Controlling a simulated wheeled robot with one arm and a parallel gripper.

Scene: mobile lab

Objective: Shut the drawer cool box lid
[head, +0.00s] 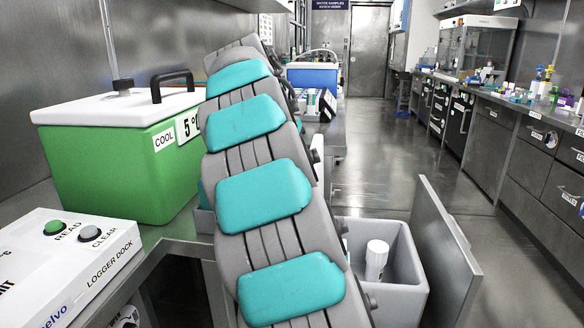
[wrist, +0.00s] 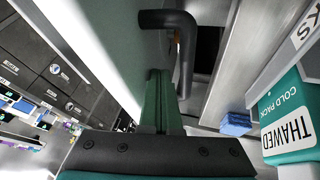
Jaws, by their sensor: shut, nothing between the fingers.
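A light grey open-topped bin (head: 405,285) stands at the lower right of the head view, with a white bottle (head: 376,260) inside. An upright grey panel (head: 440,255) stands along its right side. I cannot tell surely whether this is the lid or the drawer front. My arm hides the bin's left part and my gripper in the head view. In the wrist view my gripper (wrist: 158,78) is shut and empty. Its green fingers are close to a black bent handle (wrist: 184,50) on a pale panel (wrist: 105,45); contact is unclear.
A green cool box (head: 110,165) with its white lid (head: 120,107) down is on the left bench, behind a white logger dock (head: 70,265). A teal cold pack box (wrist: 290,115) and a blue item (wrist: 235,124) show in the wrist view. The aisle floor (head: 380,150) is clear.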

